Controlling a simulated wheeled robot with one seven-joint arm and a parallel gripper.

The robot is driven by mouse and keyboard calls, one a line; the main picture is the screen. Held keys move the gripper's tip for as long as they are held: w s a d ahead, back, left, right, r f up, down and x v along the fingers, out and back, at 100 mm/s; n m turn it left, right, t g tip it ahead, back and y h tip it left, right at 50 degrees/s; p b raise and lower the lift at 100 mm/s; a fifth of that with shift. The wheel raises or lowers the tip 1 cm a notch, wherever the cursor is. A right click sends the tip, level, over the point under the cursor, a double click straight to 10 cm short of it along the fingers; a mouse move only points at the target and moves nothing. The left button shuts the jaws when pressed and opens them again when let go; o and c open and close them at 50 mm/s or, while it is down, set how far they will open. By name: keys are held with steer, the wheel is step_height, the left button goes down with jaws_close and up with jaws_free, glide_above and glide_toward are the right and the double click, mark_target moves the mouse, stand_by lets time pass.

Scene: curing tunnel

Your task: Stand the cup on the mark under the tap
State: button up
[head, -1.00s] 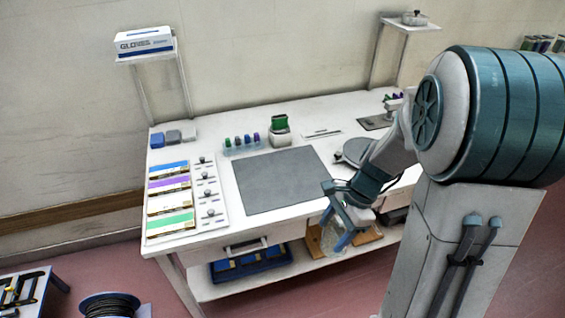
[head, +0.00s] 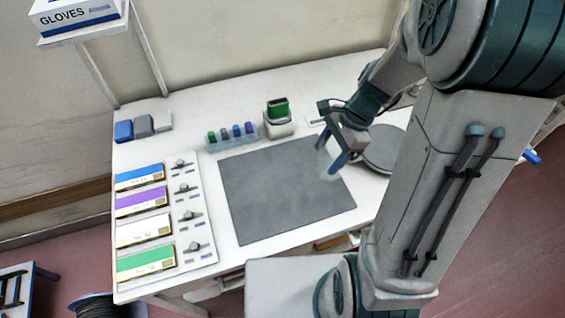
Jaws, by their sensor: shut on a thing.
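My gripper (head: 338,160) is shut on a pale, see-through cup (head: 323,162). The cup is small and blurred, partly covered by the blue fingers. Gripper and cup are over the right part of the grey mat (head: 270,205) on the white bench; I cannot tell how high above it. I cannot make out the tap or the mark; the bench's right end is hidden behind my arm.
A dark round plate (head: 385,150) lies right of the mat. Behind the mat stand a rack of coloured vials (head: 232,137) and a device with a green top (head: 278,118). A panel with coloured labels and knobs (head: 160,218) lies left. The mat's middle is clear.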

steer(key=w+a+f+b, duration=0.1)
steer(key=a+f+b, duration=0.2)
steer(key=w+a+f+b, duration=0.1)
steer(key=a+f+b, duration=0.2)
steer(key=a+f, duration=0.1)
steer(key=w+a+f+b, duration=0.1)
steer(key=a+f+b, duration=0.2)
steer(key=a+f, duration=0.1)
steer(key=shift+w, duration=0.25)
steer(key=shift+f, duration=0.15)
steer(key=o, duration=1)
steer(key=shift+c, duration=0.2)
